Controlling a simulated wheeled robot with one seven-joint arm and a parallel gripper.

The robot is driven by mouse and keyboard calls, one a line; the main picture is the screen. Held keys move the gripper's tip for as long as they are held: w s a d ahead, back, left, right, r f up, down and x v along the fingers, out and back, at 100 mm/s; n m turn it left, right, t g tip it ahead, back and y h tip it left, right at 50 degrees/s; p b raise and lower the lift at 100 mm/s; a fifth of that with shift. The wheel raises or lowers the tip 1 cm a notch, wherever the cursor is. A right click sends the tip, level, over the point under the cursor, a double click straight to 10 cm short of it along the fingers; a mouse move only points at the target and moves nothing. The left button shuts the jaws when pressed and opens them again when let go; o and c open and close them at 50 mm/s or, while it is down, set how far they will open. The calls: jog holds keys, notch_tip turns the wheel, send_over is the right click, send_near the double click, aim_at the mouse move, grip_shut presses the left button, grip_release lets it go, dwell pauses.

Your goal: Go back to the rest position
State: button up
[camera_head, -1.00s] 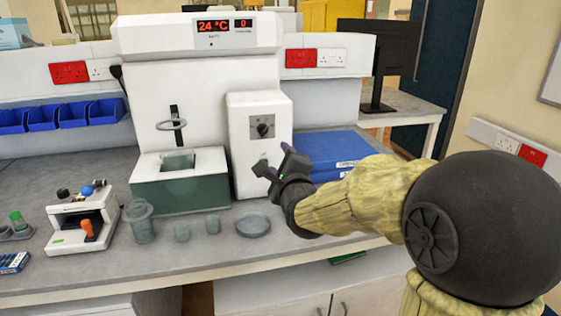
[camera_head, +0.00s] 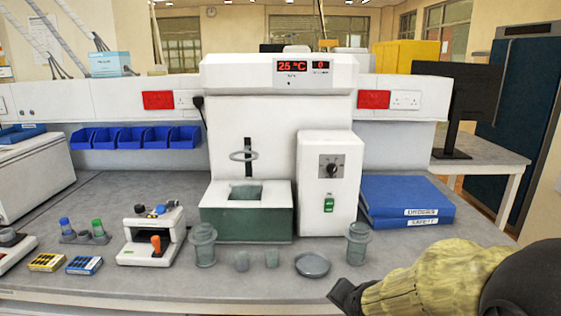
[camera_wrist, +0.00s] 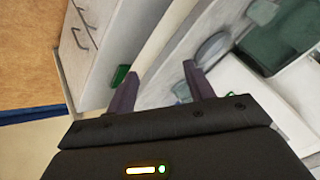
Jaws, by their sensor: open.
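My gripper (camera_wrist: 162,85) is open, with its two dark fingers apart and nothing between them in the wrist view. In the head view only its dark end (camera_head: 347,297) shows, low at the bottom edge, in front of the bench and right of the flat round dish (camera_head: 312,264). My yellowish sleeved arm runs off to the lower right. The fingertips are hidden in the head view. The white apparatus (camera_head: 280,75) with the lit red display stands behind, with a green-fronted bath (camera_head: 245,226) and a white control box (camera_head: 328,150) with a knob and green switch.
Blue binders (camera_head: 408,200) lie right. A small white device (camera_head: 150,236) and battery-like packs (camera_head: 84,265) are left. Drawers (camera_wrist: 90,40) are below.

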jog(key=s+f+n+g, duration=0.55)
jog(key=s+n, duration=0.25)
jog(key=s, duration=0.4)
jog(key=w+p+v, duration=0.1)
jog(key=p+v, duration=0.6)
jog(key=p, duration=0.1)
jog(key=w+r+p+v, duration=0.1)
jog(key=w+p+v, duration=0.1)
jog(key=p+v, duration=0.6)
jog(key=shift+w+d+r, duration=0.15)
jog(key=shift+w, duration=0.15)
